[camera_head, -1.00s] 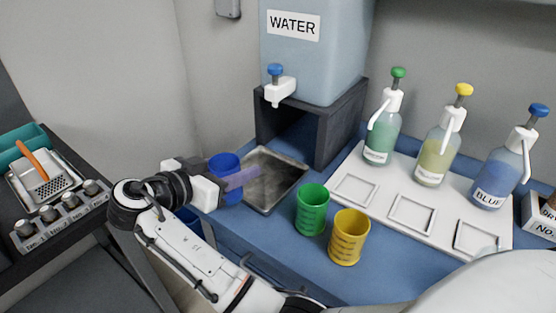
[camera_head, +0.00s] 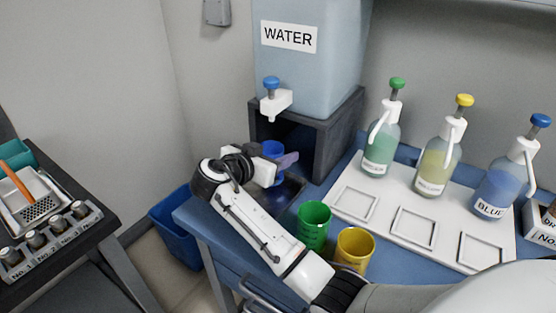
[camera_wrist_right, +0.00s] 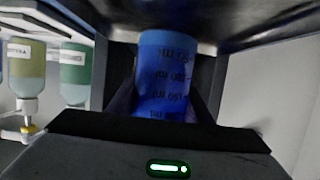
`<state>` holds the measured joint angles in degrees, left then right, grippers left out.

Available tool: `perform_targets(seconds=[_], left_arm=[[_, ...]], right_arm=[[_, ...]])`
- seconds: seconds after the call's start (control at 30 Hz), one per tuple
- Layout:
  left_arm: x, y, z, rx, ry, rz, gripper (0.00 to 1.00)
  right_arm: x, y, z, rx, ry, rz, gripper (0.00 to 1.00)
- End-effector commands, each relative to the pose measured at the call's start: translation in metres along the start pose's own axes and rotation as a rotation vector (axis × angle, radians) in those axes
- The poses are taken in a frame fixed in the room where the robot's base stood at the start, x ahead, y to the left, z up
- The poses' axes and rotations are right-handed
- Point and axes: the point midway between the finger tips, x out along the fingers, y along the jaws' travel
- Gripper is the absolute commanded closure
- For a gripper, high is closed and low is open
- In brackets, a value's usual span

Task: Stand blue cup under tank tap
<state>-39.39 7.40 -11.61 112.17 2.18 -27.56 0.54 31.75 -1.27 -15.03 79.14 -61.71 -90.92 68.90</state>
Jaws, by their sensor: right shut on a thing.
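The blue cup (camera_head: 272,148) is held by my right gripper (camera_head: 281,162), which is shut on it. In the head view the cup is in front of the dark stand's opening, below the white tank tap (camera_head: 275,101) with its blue knob. The cup looks upright there. In the right wrist view the blue cup (camera_wrist_right: 165,75), with dark volume marks, stands between my fingers. The tap belongs to the water tank (camera_head: 310,70) on the dark stand (camera_head: 334,140). Whether the cup touches the metal tray (camera_head: 288,194) cannot be told. My left gripper is out of view.
A green cup (camera_head: 313,228) and a yellow cup (camera_head: 354,246) stand right of my arm. A white board (camera_head: 385,213) carries green, yellow and blue bottles at the right. A blue bin (camera_head: 174,232) is on the floor, left of the blue table.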

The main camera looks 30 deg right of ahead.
Motion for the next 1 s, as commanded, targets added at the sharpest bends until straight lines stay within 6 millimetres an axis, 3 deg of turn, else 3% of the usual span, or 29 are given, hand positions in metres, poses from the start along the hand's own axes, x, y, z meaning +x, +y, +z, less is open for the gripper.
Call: perform_targets(seconds=[0.07, 0.2, 0.43, 0.47, 0.57, 0.9, 1.0], left_arm=[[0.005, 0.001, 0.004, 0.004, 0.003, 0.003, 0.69], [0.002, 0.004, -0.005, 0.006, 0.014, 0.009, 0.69], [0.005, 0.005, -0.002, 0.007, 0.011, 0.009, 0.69], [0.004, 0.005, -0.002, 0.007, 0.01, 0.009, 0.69], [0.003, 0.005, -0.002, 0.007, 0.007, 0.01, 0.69], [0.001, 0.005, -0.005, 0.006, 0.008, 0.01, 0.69], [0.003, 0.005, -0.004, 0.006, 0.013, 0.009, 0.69]], right_arm=[[0.005, 0.001, 0.012, -0.001, 0.002, 0.001, 0.77], [0.004, 0.001, 0.011, 0.001, 0.001, 0.001, 0.77], [0.006, 0.001, 0.015, 0.001, 0.001, 0.001, 0.77], [0.005, 0.001, 0.013, 0.001, 0.0, 0.001, 0.49], [0.005, 0.001, 0.013, 0.0, 0.0, 0.002, 0.35], [0.004, 0.001, 0.009, 0.001, 0.001, 0.001, 0.35], [-0.007, 0.0, 0.012, 0.001, -0.001, -0.001, 0.35]])
